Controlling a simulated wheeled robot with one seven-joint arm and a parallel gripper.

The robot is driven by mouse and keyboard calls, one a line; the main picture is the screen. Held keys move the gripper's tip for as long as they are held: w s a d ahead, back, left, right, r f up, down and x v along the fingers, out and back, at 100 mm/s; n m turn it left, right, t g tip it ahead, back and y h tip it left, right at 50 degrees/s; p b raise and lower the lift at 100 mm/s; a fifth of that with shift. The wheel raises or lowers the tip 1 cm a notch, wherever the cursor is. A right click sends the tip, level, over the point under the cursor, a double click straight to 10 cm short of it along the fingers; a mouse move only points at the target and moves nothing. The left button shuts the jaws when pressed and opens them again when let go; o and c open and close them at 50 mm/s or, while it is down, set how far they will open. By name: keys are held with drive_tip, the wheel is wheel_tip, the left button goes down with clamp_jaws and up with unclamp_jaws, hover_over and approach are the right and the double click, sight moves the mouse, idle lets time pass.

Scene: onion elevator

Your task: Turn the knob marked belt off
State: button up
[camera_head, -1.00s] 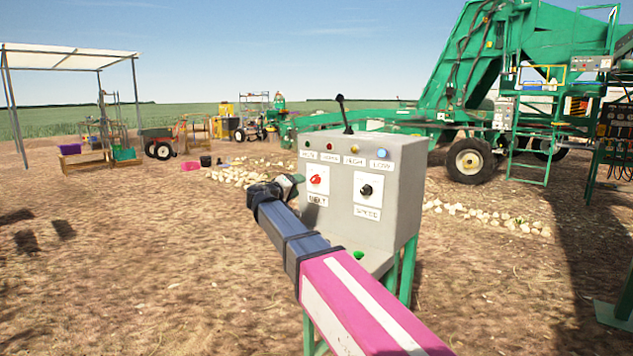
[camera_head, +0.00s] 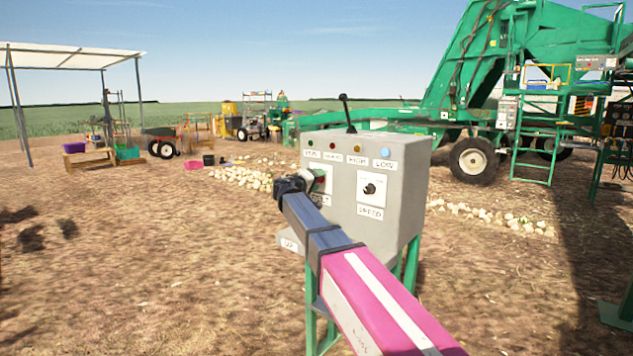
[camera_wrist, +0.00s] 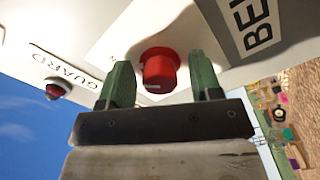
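The red belt knob (camera_wrist: 159,70) sits on the face of a grey control box (camera_head: 405,190), beside a label (camera_wrist: 255,25) that reads "BE…" in the wrist view. My gripper (camera_wrist: 160,82) is open, with one green finger on each side of the knob and gaps between fingers and knob. In the head view my gripper (camera_head: 312,183) is at the left of the box's front and hides the red knob. A black speed knob (camera_head: 370,188) sits to its right on a white plate.
A lever (camera_head: 347,112) stands on top of the box. A row of small lights with labels runs above the knobs, with a blue one (camera_head: 385,152) at the right. A green machine (camera_head: 500,80) stands behind. Open ground lies to the left.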

drive_tip(key=c, duration=0.9)
drive_tip(key=shift+n, duration=0.4)
drive_tip(key=n, duration=0.3)
drive_tip(key=shift+n, duration=0.4)
drive_tip(key=n, duration=1.3)
drive_tip(key=shift+n, duration=0.3)
